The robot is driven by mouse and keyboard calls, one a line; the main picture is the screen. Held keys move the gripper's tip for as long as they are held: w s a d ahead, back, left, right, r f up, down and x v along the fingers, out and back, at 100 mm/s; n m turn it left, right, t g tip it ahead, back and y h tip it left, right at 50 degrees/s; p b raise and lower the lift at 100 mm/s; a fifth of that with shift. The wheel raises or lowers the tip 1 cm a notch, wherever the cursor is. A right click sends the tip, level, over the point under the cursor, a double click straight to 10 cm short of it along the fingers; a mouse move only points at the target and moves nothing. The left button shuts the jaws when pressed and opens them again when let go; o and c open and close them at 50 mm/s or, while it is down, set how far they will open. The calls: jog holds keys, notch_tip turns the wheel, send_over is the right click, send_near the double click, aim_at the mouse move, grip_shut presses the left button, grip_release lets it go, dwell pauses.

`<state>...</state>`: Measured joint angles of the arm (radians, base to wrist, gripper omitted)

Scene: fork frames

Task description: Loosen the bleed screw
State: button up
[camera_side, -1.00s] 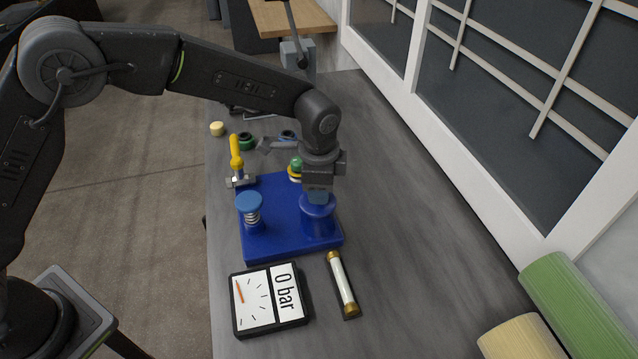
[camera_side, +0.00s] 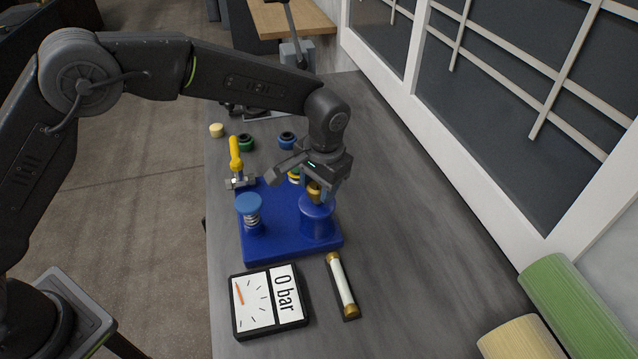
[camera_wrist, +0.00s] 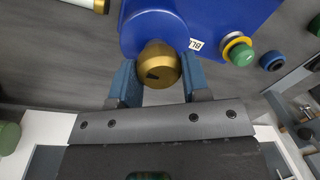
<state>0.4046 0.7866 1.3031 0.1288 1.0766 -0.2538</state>
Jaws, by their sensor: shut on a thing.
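The bleed screw is a brass knob (camera_wrist: 159,65) with a dark notch, on top of a blue round post (camera_side: 318,224) at the right of the blue base block (camera_side: 277,243). My gripper (camera_side: 316,192) is above that post, its blue fingers on both sides of the brass knob. In the wrist view my gripper (camera_wrist: 154,85) is shut on the knob. The brass also shows between the fingers in the side view (camera_side: 314,190). A gauge (camera_side: 270,300) reads "0 bar", its orange needle (camera_side: 240,291) near one end of the scale.
A blue spring-loaded button (camera_side: 249,203) and a yellow-handled lever (camera_side: 236,153) are at the block's left. A green button (camera_wrist: 242,56) is behind the post. A brass-ended tube (camera_side: 342,284) lies in front.

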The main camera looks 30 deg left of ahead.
jog(key=shift+f+n, duration=0.15)
jog(key=shift+n, duration=0.65)
jog(key=o, duration=0.9)
jog(key=shift+o, duration=0.2)
notch_tip(320, 180, up, 14)
jog(key=d, duration=0.1)
jog(key=shift+d, duration=0.25)
